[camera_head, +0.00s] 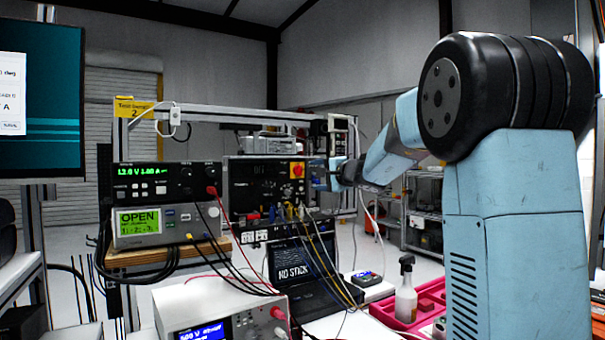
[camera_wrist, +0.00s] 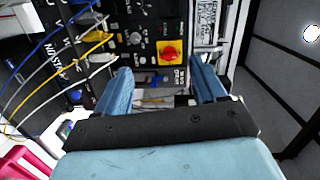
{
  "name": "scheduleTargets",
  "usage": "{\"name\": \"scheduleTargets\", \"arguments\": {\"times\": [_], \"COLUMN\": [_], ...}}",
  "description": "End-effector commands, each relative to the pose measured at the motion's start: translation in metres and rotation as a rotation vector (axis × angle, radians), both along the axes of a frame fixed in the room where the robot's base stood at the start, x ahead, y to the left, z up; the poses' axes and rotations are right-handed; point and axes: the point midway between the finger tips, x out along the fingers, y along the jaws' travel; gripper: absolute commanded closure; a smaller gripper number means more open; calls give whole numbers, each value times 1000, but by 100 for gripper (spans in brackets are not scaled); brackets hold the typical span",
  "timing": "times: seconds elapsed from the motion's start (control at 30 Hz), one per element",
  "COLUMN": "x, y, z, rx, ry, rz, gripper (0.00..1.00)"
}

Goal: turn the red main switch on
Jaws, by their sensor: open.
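The red main switch (camera_head: 297,170) is a red rotary knob on a yellow plate, at the upper right of a black panel unit (camera_head: 255,180). In the wrist view the red switch (camera_wrist: 170,51) shows above the gap between my fingers, its knob slightly tilted in the picture. My gripper (camera_head: 335,174) is just right of the panel in the head view. In the wrist view my gripper (camera_wrist: 160,80) has its two blue fingers spread with nothing between them, apart from the switch. I cannot tell the switch's position marking.
Blue, yellow and white cables (camera_wrist: 75,45) hang from the panel left of my fingers. A power supply (camera_head: 165,180) and a meter reading OPEN (camera_head: 140,222) stand left of the panel.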

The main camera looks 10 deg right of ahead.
Motion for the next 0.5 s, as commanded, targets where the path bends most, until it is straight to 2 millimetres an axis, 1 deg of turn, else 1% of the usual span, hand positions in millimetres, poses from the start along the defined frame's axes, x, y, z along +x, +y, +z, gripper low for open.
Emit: {"name": "scheduleTargets", "arguments": {"times": [0.03,0.1,0.2,0.33,0.47,0.5], "x": [14,28,40,49,62,68], "y": [-8,-18,-27,-29,-25,-23], "z": [-1,0,1,2,2,2], "rx": [31,68,101,117,118,118], "ry": [-6,-18,-27,-32,-32,-32], "rz": [-26,-59,-88,-100,-99,-99], "gripper": [30,30,30,30,30,30]}}
